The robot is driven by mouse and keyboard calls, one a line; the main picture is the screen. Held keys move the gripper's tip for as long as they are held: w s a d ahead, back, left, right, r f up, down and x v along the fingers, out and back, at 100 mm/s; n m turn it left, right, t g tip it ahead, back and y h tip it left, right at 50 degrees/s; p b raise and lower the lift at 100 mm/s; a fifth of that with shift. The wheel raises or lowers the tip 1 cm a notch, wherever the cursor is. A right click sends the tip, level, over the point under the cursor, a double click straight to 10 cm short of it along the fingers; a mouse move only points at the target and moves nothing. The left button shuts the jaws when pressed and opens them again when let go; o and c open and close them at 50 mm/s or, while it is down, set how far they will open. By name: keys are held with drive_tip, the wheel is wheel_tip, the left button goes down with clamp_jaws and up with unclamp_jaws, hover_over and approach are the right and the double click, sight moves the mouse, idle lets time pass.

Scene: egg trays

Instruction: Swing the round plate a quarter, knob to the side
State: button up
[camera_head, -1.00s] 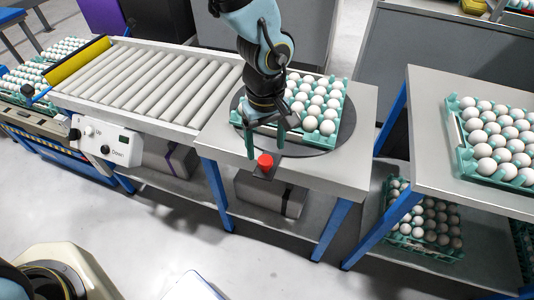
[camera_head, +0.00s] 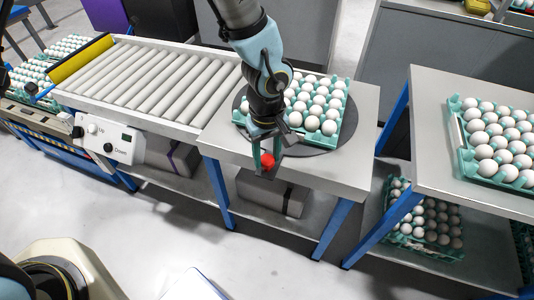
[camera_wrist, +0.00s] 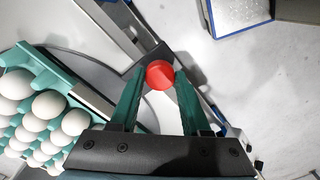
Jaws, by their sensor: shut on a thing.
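The round plate (camera_head: 318,147) is a dark grey disc set in the table top, with a green tray of eggs (camera_head: 340,119) on it. Its red knob (camera_head: 267,160) is at the front edge of the table. My gripper (camera_head: 263,163) reaches down over the plate's front edge, its two green fingers closed on either side of the knob. In the wrist view the red knob (camera_wrist: 160,74) sits between the fingertips of my gripper (camera_wrist: 160,80), and the egg tray (camera_wrist: 60,75) is at the left.
A roller conveyor (camera_head: 150,85) adjoins the table on the left, with a control box (camera_head: 105,138) at its front. A table with another egg tray (camera_head: 470,165) stands at the right, across a narrow gap.

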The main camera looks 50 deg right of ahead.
clamp_jaws()
idle(0.9)
